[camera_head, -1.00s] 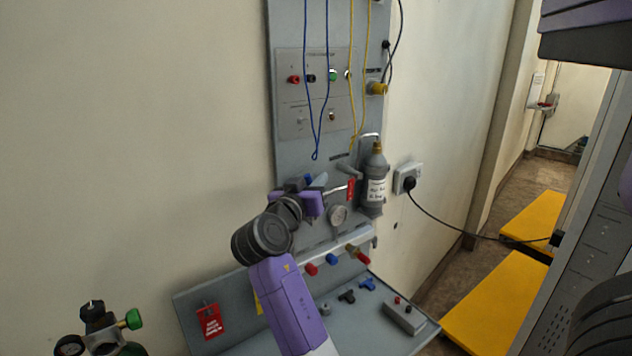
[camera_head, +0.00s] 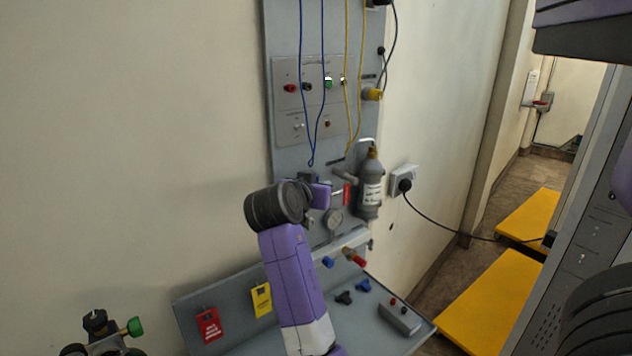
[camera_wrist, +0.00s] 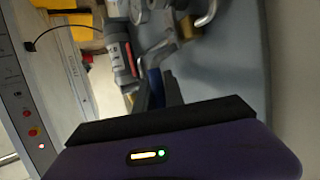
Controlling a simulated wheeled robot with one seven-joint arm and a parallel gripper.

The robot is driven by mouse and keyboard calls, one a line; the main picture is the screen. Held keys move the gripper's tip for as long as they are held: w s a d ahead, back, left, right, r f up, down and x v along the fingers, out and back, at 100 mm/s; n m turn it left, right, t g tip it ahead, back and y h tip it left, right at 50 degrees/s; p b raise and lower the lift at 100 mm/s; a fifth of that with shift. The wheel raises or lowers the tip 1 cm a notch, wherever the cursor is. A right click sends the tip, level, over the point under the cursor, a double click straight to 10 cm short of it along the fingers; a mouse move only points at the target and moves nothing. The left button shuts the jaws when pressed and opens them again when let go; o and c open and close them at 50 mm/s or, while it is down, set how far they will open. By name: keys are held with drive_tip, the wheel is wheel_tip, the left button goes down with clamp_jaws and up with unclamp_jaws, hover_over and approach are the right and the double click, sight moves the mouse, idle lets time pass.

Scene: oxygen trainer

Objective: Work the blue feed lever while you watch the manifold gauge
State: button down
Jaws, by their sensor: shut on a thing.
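The blue feed lever (camera_wrist: 154,79) shows in the wrist view between the dark fingers of my gripper (camera_wrist: 161,90), which is shut on it. In the head view my wrist and the purple gripper body cover the lever and the fingertips. The manifold gauge (camera_head: 334,219) is a small round white dial on the panel, just right of and below my gripper body. Its needle is too small to read here.
A grey labelled bottle (camera_head: 370,190) hangs right of the gauge, with a red tag (camera_head: 347,195) beside it. Blue and yellow cords hang above. Red and yellow tags, small knobs and a grey box (camera_head: 399,319) are on the sloped bench (camera_head: 240,330). A gas regulator (camera_head: 100,335) stands lower left.

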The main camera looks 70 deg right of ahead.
drive_tip(key=c, duration=1.4)
unclamp_jaws()
drive_tip(key=shift+c, duration=0.2)
drive_tip(key=shift+a, duration=0.1)
drive_tip(key=b+v, duration=0.2)
drive_tip(key=v, duration=0.5)
drive_tip(key=shift+a, duration=0.25)
drive_tip(key=shift+r, duration=0.15)
